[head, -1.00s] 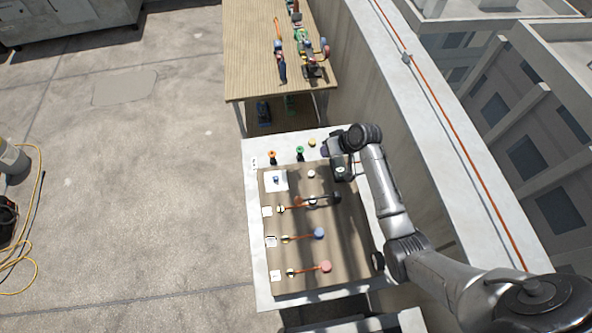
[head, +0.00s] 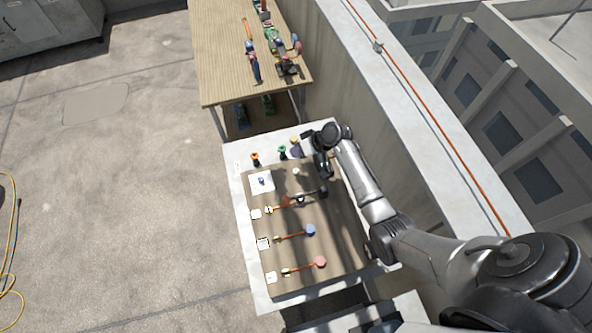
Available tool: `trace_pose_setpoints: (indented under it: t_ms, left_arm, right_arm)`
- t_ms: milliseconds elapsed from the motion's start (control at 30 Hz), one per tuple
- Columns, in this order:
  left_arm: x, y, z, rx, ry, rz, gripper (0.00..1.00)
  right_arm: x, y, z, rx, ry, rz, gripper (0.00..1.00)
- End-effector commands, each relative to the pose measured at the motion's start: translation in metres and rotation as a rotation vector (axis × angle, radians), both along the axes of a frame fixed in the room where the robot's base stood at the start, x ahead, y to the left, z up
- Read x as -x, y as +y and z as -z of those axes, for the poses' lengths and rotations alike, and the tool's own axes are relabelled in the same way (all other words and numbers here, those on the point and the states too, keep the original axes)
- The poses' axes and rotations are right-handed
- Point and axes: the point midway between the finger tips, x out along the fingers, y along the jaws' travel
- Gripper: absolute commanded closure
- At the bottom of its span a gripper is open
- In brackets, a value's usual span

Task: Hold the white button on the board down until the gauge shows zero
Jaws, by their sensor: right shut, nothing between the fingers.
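The board (head: 345,235) is a brown panel on a pale table. A small pale round piece near its top (head: 296,171) looks like the white button. My right gripper (head: 323,173) is shut and empty over the upper right of the board, to the right of that piece and apart from it in the picture. I cannot tell its height above the board. I cannot make out a gauge or its reading; the gripper and arm cover part of the board's right side. My left gripper is out of view.
Levers with a blue knob (head: 310,230) and a red knob (head: 320,262) cross the board. An orange-topped piece (head: 255,158) and a green-topped piece (head: 282,152) stand at the table's back. A wooden table (head: 220,60) with tools stands behind; a parapet (head: 400,90) runs along the right.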

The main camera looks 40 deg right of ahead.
Motion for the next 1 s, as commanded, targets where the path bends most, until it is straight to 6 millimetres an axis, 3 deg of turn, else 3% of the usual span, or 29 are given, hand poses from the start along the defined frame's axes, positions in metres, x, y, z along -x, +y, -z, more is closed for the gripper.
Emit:
trace_pose_setpoints:
  t_ms: [267, 633, 1000]
  left_arm:
    - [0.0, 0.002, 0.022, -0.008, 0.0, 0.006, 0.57]
    - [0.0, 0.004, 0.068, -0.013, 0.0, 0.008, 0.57]
    - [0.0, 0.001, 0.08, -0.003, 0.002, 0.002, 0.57]
  right_arm:
    - [0.0, 0.0, 0.022, -0.001, 0.0, 0.0, 1.0]
    - [0.0, 0.0, 0.067, 0.0, -0.001, 0.001, 1.0]
    - [0.0, 0.0, 0.086, 0.001, 0.0, 0.001, 1.0]
